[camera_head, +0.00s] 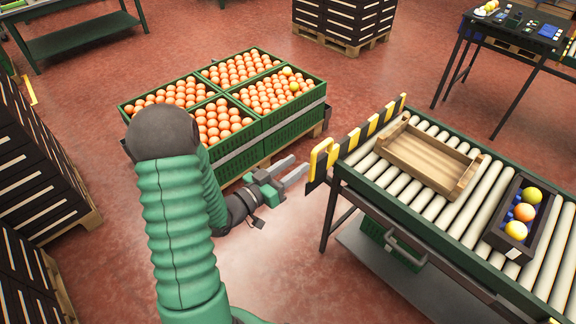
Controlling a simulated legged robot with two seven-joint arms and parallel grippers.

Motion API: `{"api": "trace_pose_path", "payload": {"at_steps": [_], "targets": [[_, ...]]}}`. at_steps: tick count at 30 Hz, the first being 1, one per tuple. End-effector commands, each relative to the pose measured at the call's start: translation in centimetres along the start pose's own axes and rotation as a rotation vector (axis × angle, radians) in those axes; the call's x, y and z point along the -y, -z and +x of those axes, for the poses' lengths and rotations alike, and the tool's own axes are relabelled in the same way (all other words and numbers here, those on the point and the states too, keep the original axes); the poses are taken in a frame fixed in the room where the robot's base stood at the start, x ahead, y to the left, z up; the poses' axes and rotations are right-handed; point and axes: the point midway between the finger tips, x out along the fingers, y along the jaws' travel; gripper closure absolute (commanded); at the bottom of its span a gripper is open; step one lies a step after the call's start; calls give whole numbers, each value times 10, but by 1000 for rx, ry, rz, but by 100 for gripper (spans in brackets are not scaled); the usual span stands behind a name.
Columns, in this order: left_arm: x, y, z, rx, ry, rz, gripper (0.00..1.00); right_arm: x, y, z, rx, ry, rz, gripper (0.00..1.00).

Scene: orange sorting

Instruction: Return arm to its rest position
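My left arm comes in from the lower left, with a green ribbed sleeve and a dark elbow. Its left gripper (290,176) is open, with two grey fingers apart and nothing between them. It is over the floor gap between the orange crates and the roller conveyor, pointing right toward the conveyor's striped end. Green crates (236,158) full of oranges sit on a pallet behind the arm, which hides part of the nearest left crate. My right gripper is not in view.
The roller conveyor (441,223) carries an empty wooden tray (471,178) and a black box (494,237) with several fruits. Its yellow-black end guard (372,127) is close to the gripper. Dark stacked crates (28,150) stand at left.

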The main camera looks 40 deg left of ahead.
Motion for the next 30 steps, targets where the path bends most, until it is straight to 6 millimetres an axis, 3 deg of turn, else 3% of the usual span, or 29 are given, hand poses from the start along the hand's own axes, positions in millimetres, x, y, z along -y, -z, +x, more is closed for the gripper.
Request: {"api": "trace_pose_path", "payload": {"at_steps": [6, 20, 23, 27, 30], "targets": [[0, 0, -22, 1, 1, 0, 62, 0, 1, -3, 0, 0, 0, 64], [-1, -2, -20, 12, 1, 6, 62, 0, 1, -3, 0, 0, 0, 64], [-5, -16, -7, 110, 19, 51, 62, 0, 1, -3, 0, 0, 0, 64], [-17, -56, 16, 414, 105, 171, 62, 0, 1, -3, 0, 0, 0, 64], [-33, -80, 10, 647, 181, 219, 62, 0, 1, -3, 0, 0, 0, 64]]}}
